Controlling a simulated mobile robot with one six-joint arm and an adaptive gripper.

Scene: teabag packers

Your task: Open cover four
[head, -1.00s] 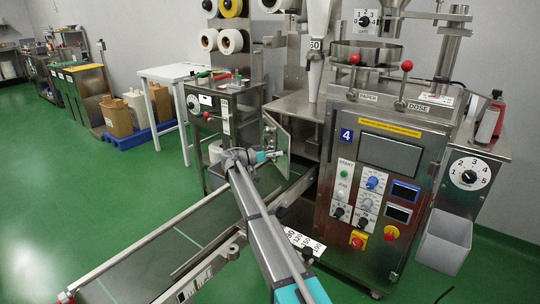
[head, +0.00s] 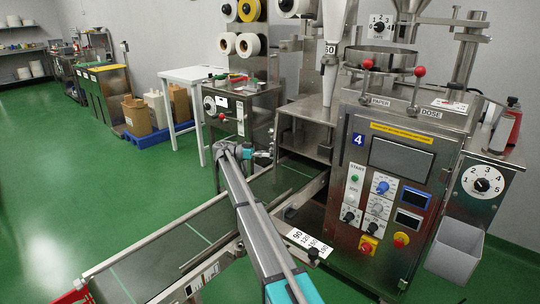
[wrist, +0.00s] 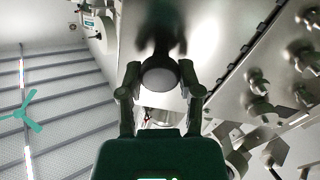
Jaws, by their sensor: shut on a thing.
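Machine four, with the blue 4 label (head: 358,139), stands at the right in the head view. Its metal cover (head: 275,132) is at the left of the housing, under the funnel, and shows as a narrow strip, almost edge-on. In the wrist view the shiny cover (wrist: 205,35) fills the upper middle, with a long hinge line along its right side. My gripper (head: 264,156) is at the cover's left side. In the wrist view my gripper (wrist: 160,90) has both fingers closed around a round, dark-rimmed knob (wrist: 160,74) on the cover. The cover's exact angle is hard to tell.
A conveyor (head: 165,240) runs under my arm. A second cabinet (head: 230,110) with paper rolls stands behind the cover. In the wrist view several metal fittings (wrist: 258,82) lie right of the hinge. Green floor (head: 60,180) is clear at left.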

